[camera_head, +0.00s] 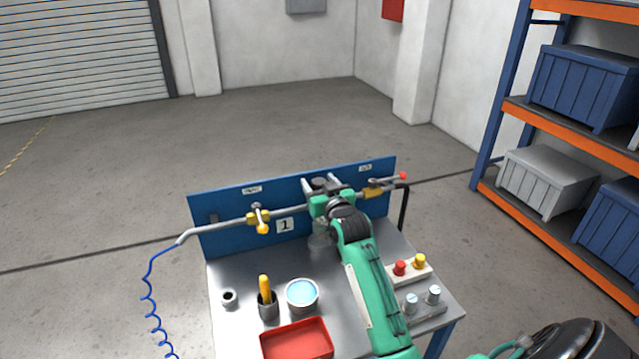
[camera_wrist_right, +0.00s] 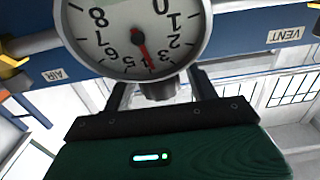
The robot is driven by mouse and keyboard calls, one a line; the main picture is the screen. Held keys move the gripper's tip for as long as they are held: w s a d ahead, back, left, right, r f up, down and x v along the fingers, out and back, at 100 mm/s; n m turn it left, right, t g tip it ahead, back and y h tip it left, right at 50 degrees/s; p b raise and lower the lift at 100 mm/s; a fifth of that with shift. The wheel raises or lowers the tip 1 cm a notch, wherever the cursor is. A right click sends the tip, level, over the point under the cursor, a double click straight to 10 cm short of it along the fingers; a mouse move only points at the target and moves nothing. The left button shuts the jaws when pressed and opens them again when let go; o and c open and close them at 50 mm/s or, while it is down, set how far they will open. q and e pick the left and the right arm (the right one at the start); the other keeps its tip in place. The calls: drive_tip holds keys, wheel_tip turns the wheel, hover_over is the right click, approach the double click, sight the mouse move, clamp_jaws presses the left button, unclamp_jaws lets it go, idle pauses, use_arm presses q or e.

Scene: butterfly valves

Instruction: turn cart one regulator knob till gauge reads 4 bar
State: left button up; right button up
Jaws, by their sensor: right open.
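Cart one's blue panel (camera_head: 230,228) carries a grey pipe and a plate marked 1 (camera_head: 285,225). My right gripper (camera_head: 320,185) is at the middle of this pipe, over the regulator. In the right wrist view the round white gauge (camera_wrist_right: 100,55) appears upside down. Its red needle points between the 5 and the 3, covering the place of the 4. Just below the gauge, the grey regulator knob (camera_wrist_right: 158,90) sits between the two dark fingers of my open gripper (camera_wrist_right: 162,86). I cannot tell whether the fingers touch it. My left gripper is not in view.
A yellow-handled valve (camera_head: 261,220) is left on the pipe, a red-tipped valve (camera_head: 375,192) right. The cart top holds a red tray (camera_head: 297,343), a blue-filled tin (camera_head: 302,294), a dark cup (camera_head: 268,307) and red and yellow buttons (camera_head: 409,267). A shelf rack (camera_head: 560,165) stands right.

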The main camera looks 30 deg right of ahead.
drive_tip(key=shift+c, duration=0.9)
drive_tip(key=c, duration=0.8)
drive_tip(key=shift+r+m+h, duration=0.1)
drive_tip(key=shift+m+h, duration=0.2)
drive_tip(key=shift+h, duration=0.2)
drive_tip(key=shift+m+g+h+p, duration=0.3)
drive_tip(key=shift+m+h+p, duration=0.15)
drive_tip(key=shift+h, duration=0.15)
drive_tip(key=o, duration=1)
